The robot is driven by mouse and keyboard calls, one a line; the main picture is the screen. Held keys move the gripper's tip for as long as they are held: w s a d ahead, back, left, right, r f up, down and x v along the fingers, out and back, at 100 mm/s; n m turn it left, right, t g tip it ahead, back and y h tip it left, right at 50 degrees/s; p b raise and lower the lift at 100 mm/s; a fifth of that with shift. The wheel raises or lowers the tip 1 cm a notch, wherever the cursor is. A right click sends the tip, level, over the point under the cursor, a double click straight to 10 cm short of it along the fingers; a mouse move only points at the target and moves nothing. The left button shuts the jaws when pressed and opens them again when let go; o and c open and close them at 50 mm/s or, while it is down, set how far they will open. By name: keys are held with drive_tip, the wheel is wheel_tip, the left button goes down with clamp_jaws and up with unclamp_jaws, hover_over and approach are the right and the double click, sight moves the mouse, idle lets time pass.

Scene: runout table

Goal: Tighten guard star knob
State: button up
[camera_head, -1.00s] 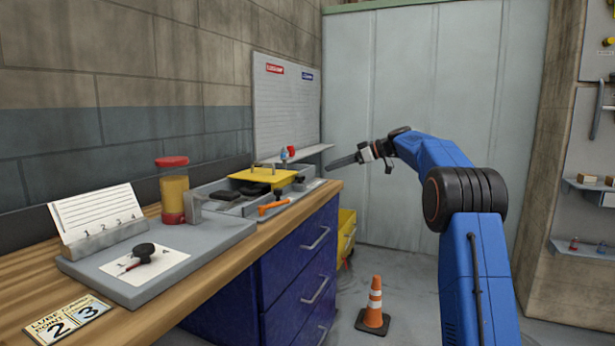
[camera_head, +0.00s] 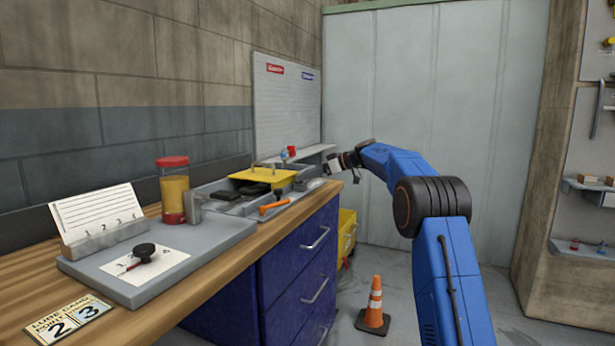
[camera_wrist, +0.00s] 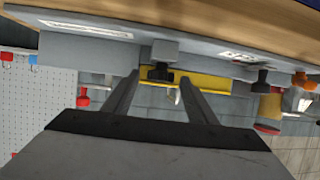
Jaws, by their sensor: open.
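A black star-shaped knob (camera_wrist: 160,73) sits against a grey block in the wrist view, in front of the yellow guard (camera_wrist: 212,85). The yellow guard (camera_head: 264,177) also shows on the grey fixture in the head view. A small dark shape beside it (camera_head: 299,185) is probably the same knob. My gripper (camera_wrist: 158,84) is open; its two fingers lie either side of the knob in the picture. Whether they touch it cannot be told. In the head view my gripper (camera_head: 328,167) is at the fixture's far right end. Its fingertips are hard to make out there.
A second black knob (camera_head: 144,252) with a red pin lies on a card at the front. An amber jar (camera_head: 174,190) with a red lid and an orange-handled tool (camera_head: 274,205) are on the bench. A traffic cone (camera_head: 374,305) stands on the clear floor.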

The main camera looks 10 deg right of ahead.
drive_tip(key=c, duration=1.1)
drive_tip(key=shift+o, duration=0.2)
drive_tip(key=shift+s, duration=0.1)
drive_tip(key=shift+s+a+m+t+h, duration=0.2)
drive_tip(key=shift+m+t+h, duration=0.35)
drive_tip(key=shift+m+t, duration=0.25)
drive_tip(key=shift+s+a+m+t+h, duration=0.15)
drive_tip(key=shift+m+t+h, duration=0.4)
drive_tip(key=shift+m+t, duration=0.2)
drive_tip(key=shift+s+a+m+t+h, duration=0.1)
drive_tip(key=shift+m+t+h, duration=0.4)
drive_tip(key=shift+m+h, duration=0.25)
drive_tip(key=shift+s+a+m+t+h, duration=0.1)
drive_tip(key=shift+m+t+h, duration=0.35)
drive_tip(key=shift+m+h, duration=0.3)
drive_tip(key=o, duration=1.1)
drive_tip(key=shift+c, duration=0.2)
